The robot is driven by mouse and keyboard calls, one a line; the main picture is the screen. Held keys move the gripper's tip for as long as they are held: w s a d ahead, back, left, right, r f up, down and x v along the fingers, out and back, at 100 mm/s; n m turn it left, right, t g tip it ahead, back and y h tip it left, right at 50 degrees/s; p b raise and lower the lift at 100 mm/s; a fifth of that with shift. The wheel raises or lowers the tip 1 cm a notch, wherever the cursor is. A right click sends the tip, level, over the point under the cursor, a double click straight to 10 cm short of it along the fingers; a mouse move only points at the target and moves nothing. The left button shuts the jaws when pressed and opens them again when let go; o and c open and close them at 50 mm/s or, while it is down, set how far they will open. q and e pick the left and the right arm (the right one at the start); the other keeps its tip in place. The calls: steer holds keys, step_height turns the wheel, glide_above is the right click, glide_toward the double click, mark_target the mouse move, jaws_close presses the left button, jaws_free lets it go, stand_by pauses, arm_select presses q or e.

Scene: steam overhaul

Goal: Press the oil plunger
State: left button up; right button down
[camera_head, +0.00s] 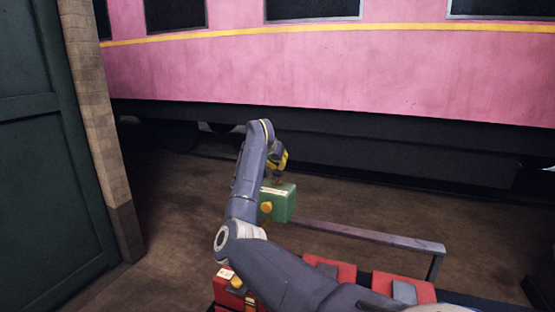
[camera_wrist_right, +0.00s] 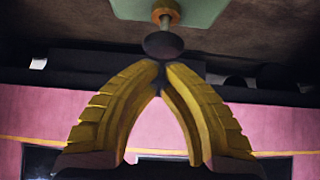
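The green oil box (camera_head: 281,204) stands at the middle of the head view, with an orange round part on its front. In the right wrist view its green face (camera_wrist_right: 205,12) is at the top edge. The oil plunger, a dark round knob (camera_wrist_right: 163,45) on a short stem with an orange collar, sticks out from that face. My right gripper (camera_head: 279,172) is just above the box, pointing down. In the wrist view its yellow fingers (camera_wrist_right: 160,70) meet at the tips, right by the knob. I cannot tell whether they touch it. My left gripper is not in view.
A grey metal rail (camera_head: 365,234) runs right from the box. Red cases (camera_head: 333,268) stand at the bottom, partly behind my right arm. A pink railway carriage (camera_head: 300,72) fills the back. A dark green door (camera_head: 50,160) and a brick pillar (camera_head: 97,110) stand left.

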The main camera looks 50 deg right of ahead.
mark_target(278, 172)
steer(key=shift+f, duration=0.25)
steer(key=shift+f, duration=1.45)
steer(key=r, duration=0.3)
steer(key=a+r, duration=0.1)
steer(key=r, duration=0.1)
steer(key=shift+s, duration=0.1)
steer(key=v, duration=0.9)
steer(key=shift+d, duration=0.1)
stand_by(0.5)
